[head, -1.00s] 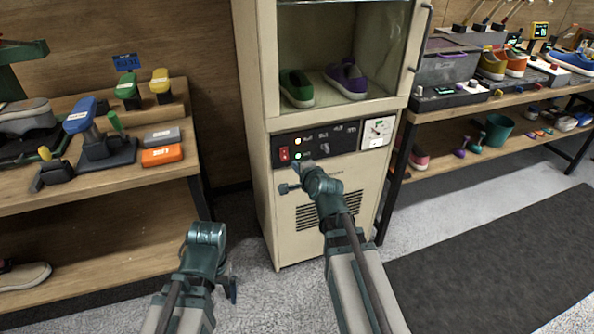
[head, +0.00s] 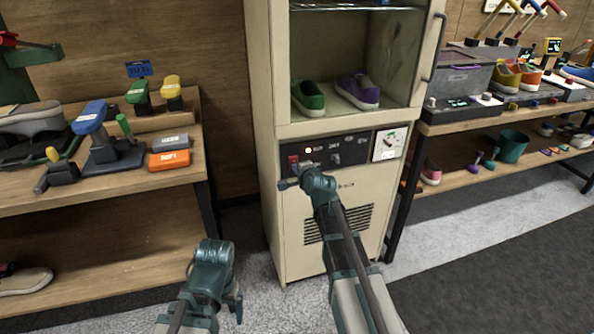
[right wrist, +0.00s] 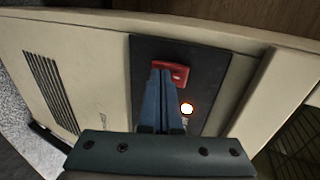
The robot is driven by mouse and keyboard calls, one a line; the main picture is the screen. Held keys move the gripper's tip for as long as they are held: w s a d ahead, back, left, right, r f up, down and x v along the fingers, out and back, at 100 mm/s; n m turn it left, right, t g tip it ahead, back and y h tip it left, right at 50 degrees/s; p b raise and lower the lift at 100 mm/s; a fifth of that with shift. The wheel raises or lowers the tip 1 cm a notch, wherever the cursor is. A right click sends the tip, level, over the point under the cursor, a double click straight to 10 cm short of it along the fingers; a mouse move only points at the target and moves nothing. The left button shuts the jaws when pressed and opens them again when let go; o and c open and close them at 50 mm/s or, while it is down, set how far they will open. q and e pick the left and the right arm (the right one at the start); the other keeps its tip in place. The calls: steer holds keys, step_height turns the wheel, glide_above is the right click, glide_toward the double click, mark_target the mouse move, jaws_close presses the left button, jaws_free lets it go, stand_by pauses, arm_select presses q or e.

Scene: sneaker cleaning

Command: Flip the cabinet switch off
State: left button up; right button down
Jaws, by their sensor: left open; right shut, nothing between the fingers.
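The cream cabinet (head: 290,225) stands in the middle of the head view with a dark control panel (head: 352,150) below its shoe compartment. The red switch (head: 293,159) is at the panel's left end, partly behind my right gripper. In the right wrist view the red switch (right wrist: 181,70) is just at the tips of my right gripper (right wrist: 162,72), which is shut with nothing between its fingers. Whether the tips touch the switch I cannot tell. My left gripper (head: 238,305) is open and empty, low in front of the cabinet.
A wooden bench (head: 110,193) with brushes and an orange block (head: 169,159) stands at the left. A shelf (head: 480,176) with shoes and a teal bucket (head: 513,147) is at the right. A green shoe and a purple shoe (head: 358,90) sit inside the cabinet.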

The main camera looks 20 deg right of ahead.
steer(key=shift+w+f, duration=0.2)
steer(key=shift+r, duration=0.2)
steer(key=shift+w+r+p, duration=0.2)
steer(key=shift+r+p, duration=0.4)
steer(key=shift+r, duration=0.05)
steer(key=p+v, duration=0.5)
steer(key=v, duration=0.9)
steer(key=shift+s+f, duration=0.2)
steer(key=shift+s, duration=0.05)
steer(key=shift+f, duration=0.1)
